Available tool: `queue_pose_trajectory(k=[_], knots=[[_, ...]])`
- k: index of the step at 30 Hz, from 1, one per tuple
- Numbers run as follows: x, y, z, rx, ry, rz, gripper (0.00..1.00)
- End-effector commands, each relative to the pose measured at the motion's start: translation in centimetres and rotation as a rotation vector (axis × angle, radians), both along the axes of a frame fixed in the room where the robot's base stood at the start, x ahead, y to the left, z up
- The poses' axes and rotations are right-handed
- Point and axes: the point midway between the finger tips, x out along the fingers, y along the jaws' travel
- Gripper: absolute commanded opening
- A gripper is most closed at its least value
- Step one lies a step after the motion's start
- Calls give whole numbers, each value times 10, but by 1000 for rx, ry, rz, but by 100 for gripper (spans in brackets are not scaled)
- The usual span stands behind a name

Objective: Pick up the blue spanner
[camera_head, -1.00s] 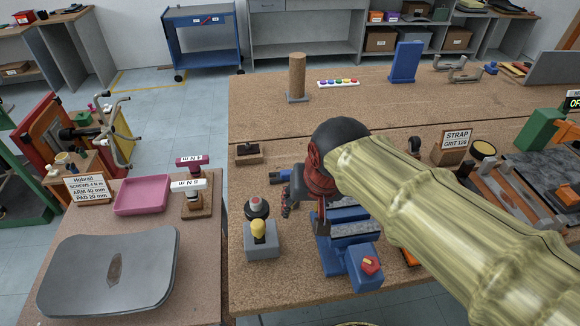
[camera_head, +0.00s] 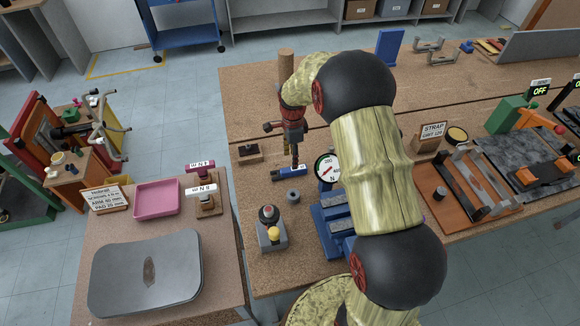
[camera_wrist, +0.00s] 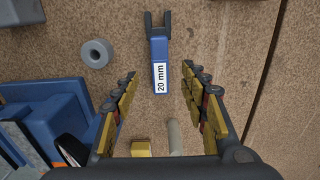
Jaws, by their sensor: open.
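The blue spanner (camera_head: 287,174) lies flat on the brown workbench, left of the dial gauge. In the wrist view the spanner (camera_wrist: 159,62) has a dark forked jaw pointing up the picture and a white "20 mm" label. My gripper (camera_head: 293,162) points down just above the spanner. In the wrist view my gripper (camera_wrist: 159,76) is open, with one finger on each side of the blue handle's line. The labelled end lies between the fingertips, and nothing is held. I cannot tell the exact height left between fingertips and bench.
A grey ring (camera_wrist: 96,53) lies left of the spanner. A blue fixture (camera_head: 333,232) with a round gauge (camera_head: 327,168) stands to the right. A grey box with knobs (camera_head: 270,236) stands nearer, and a small wooden block (camera_head: 249,153) is to the left.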

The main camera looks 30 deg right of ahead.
Motion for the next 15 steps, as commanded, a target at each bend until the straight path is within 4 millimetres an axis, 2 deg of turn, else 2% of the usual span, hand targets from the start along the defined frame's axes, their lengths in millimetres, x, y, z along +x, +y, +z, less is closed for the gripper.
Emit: queue_pose_trajectory(k=[6, 11, 15], knots=[[0, 0, -24, 1, 3, -2, 44], [0, 2, -35, 0, 2, -1, 44], [0, 4, -55, 1, 3, 0, 44]])
